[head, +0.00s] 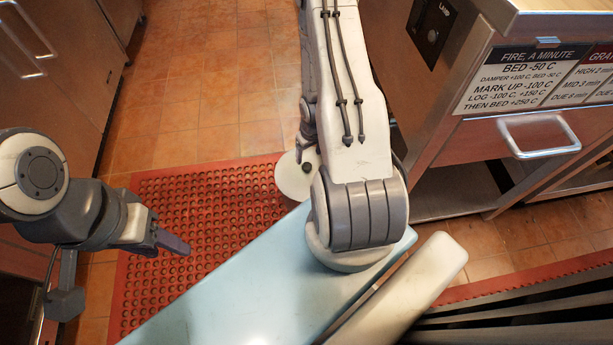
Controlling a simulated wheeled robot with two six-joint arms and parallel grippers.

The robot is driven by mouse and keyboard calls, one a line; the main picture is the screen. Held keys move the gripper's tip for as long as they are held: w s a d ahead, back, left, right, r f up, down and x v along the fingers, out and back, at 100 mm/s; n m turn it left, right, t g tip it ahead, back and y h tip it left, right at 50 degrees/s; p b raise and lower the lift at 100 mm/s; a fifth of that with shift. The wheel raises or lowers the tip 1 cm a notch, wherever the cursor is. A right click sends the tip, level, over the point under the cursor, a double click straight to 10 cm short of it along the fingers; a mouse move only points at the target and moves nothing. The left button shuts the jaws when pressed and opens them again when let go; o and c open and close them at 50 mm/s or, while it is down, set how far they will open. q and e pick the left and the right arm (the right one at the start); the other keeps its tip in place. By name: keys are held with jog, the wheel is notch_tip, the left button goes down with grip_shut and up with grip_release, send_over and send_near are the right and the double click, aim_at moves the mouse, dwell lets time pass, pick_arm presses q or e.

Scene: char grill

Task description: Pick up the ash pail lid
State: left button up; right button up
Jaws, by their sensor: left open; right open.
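A pale round disc (293,177) with a small dark knob shows just left of my central arm, over the red mat. It may be the ash pail lid; the arm hides its right side, and I cannot tell what it rests on. No pail is clearly visible. My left gripper (172,243) comes in from the left, with its fingers seen edge-on. It is open, nothing shows in it, and it is left of and nearer than the disc.
A red perforated mat (150,290) lies on the orange tiled floor (215,75). A steel counter (455,150) with a handle (540,135) and a printed sign (530,75) stands at right. Steel cabinets (50,60) stand at left. The floor between is clear.

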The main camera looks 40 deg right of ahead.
aim_at(307, 165)
jog(key=f, duration=0.2)
jog(key=f+b, duration=0.1)
jog(key=shift+w+f, duration=0.2)
jog(key=shift+f, duration=0.15)
jog(key=f+b, duration=0.2)
jog(key=f, duration=0.1)
jog(key=f+b, duration=0.1)
jog(key=f, duration=0.1)
jog(key=shift+w, duration=0.25)
jog(key=shift+r, duration=0.1)
grip_shut()
